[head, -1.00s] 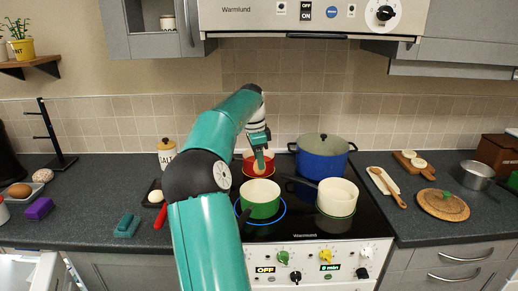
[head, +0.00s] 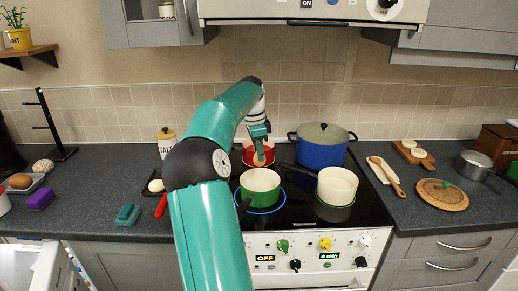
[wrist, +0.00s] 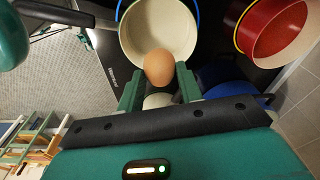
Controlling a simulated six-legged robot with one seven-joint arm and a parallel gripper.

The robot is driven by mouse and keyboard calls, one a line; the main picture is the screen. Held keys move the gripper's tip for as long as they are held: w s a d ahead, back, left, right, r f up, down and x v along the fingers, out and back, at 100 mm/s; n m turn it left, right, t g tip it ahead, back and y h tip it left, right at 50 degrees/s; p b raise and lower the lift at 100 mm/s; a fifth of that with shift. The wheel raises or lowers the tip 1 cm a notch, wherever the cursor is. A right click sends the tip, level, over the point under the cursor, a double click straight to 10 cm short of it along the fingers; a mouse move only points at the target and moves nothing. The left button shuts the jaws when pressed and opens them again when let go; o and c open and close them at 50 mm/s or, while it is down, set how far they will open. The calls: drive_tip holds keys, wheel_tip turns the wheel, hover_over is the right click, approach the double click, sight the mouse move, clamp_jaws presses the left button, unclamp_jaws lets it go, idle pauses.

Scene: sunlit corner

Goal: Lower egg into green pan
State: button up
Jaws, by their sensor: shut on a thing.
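The green pan (head: 260,201) sits on the hob inside a lit blue ring, with a cream inside and a dark handle towards the front left. In the wrist view the pan's cream inside (wrist: 158,28) looks empty in the part that shows. My gripper (head: 261,143) is shut on a brown egg (head: 260,157), seen against the red pot behind the pan. In the wrist view the egg (wrist: 159,67) sits between my two green fingertips (wrist: 160,84) and overlaps the pan's near rim. Its height above the pan is hard to tell.
A red pot (head: 247,157) stands behind the green pan. A lidded blue pot (head: 321,153) stands at the back right, and a cream pan (head: 337,187) at the right. Another brown egg (head: 20,181) lies in a tray on the left counter.

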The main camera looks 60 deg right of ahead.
wheel_tip(320, 180, down, 8)
idle(1.5)
drive_tip(key=shift+f, duration=2.4)
idle(1.7)
drive_tip(key=o, duration=0.7)
drive_tip(key=r, duration=0.4)
drive_tip(key=w+r, duration=0.1)
drive_tip(key=r, duration=0.4)
drive_tip(key=a+r, duration=0.1)
drive_tip(key=r, duration=0.3)
drive_tip(key=shift+w+r, duration=0.15)
drive_tip(key=shift+r, duration=0.25)
